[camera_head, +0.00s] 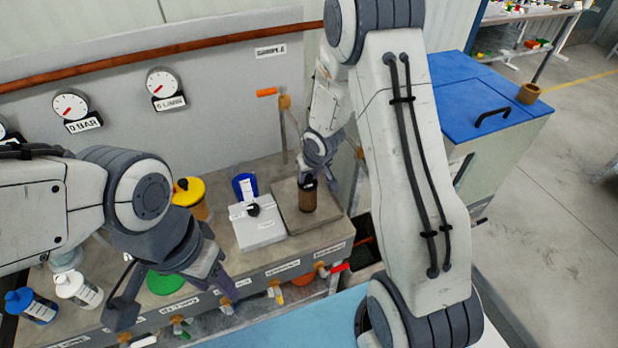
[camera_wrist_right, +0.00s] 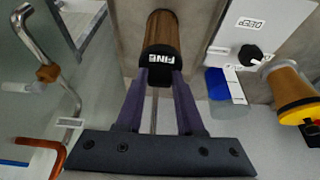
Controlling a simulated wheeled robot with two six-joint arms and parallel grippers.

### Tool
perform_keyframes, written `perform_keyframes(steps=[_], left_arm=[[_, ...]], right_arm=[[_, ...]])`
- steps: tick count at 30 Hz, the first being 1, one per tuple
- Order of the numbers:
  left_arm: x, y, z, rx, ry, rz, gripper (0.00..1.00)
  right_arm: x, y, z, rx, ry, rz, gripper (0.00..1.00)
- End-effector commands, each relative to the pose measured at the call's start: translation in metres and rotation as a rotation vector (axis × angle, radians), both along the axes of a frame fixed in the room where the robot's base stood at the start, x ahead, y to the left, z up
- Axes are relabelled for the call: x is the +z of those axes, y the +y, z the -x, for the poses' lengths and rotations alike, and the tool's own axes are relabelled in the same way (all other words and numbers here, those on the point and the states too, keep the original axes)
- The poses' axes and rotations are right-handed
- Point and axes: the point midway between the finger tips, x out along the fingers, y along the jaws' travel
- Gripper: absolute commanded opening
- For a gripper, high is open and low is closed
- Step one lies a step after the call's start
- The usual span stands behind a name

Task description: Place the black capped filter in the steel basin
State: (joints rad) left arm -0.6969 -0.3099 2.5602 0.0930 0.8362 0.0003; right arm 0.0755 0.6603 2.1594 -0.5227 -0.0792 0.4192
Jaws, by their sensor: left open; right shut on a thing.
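The black capped filter (camera_head: 308,196) is a brown cylinder, with FINE on its cap in the right wrist view (camera_wrist_right: 161,52). My right gripper (camera_head: 318,172) is shut on its black cap, and the purple fingers (camera_wrist_right: 160,82) show on both sides of it. The filter is upright, over or on a square grey-brown slab or shallow tray (camera_head: 288,217); I cannot tell whether its base touches. I cannot tell for sure whether this square is the steel basin. My left gripper (camera_head: 172,300) is open and empty above the bench's front edge.
A white plate with a black knob (camera_head: 258,230) lies left of the filter. A pipe with an orange handle (camera_head: 267,92) stands behind. White (camera_head: 80,290) and blue (camera_head: 32,305) bottles stand left.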

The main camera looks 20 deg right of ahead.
Motion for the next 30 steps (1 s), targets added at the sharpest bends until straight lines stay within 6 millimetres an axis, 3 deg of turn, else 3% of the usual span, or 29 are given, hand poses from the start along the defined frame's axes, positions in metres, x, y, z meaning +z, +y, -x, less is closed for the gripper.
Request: perform_keyframes(steps=[6,7,9,20,23,30], left_arm=[[-0.004,0.0,0.0,0.0,0.0,0.0,0.5],[-0.003,0.0,0.0,0.0,0.0,0.0,0.5],[-0.002,0.0,0.0,0.0,0.0,0.0,0.5],[0.001,0.0,0.0,0.0,0.0,0.0,0.5],[0.009,0.0,0.0,0.0,0.0,0.0,0.5],[0.041,0.0,0.0,0.002,0.0,0.0,0.5]], right_arm=[[-0.004,0.0,0.0,0.0,-0.001,0.0,0.0],[-0.003,0.0,0.0,0.0,0.0,0.0,0.44],[-0.003,0.0,0.0,0.0,0.0,0.0,0.67],[0.001,0.0,0.0,0.0,0.0,0.0,0.67],[0.013,0.0,0.003,0.002,-0.002,0.001,0.67],[0.063,-0.001,0.022,0.001,-0.003,0.0,0.67]])
